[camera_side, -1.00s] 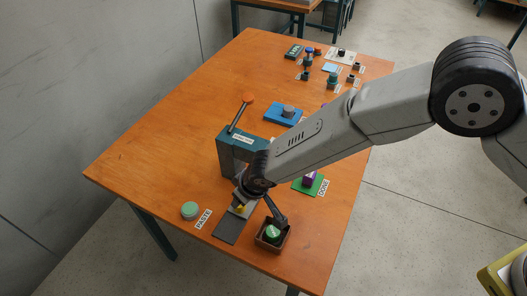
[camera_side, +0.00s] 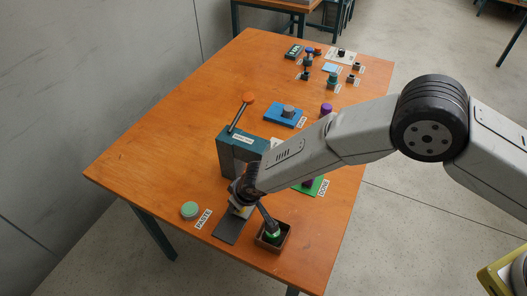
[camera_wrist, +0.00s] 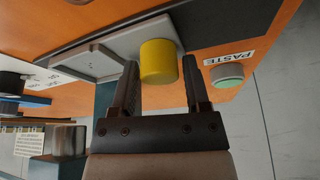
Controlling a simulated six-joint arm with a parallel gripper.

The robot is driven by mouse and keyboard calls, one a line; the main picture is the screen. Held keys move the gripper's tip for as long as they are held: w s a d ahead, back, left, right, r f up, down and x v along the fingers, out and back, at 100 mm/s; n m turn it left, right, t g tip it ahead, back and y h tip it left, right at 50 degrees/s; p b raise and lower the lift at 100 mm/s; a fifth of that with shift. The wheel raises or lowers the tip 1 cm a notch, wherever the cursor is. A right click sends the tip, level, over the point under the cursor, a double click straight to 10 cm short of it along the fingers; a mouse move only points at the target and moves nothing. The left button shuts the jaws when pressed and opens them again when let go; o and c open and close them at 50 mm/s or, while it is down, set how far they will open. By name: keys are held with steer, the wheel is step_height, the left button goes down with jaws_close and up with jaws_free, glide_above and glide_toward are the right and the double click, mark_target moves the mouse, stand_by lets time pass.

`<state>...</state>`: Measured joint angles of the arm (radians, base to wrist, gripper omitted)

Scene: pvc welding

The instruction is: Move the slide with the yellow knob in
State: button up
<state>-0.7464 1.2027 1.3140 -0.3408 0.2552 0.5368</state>
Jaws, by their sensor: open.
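The yellow knob (camera_wrist: 159,62) is a short cylinder on the light grey slide (camera_wrist: 96,56). In the wrist view, my gripper (camera_wrist: 160,74) is open, with one dark finger on each side of the knob. A narrow gap shows on the right; the left finger appears very close to the knob, and I cannot tell whether it touches. The slide lies at the dark grey strip (camera_side: 229,231), in front of the teal press (camera_side: 229,155) with the orange-tipped lever. In the side view my gripper mostly hides the knob.
The green paste pot (camera_side: 189,210) stands left of the strip. A brown box (camera_side: 283,239) with a green item stands to the right, close to my gripper. A blue block (camera_side: 277,117) and several small parts lie farther back. The table's left part is clear.

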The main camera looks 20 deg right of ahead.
jaws_close()
stand_by(1.3)
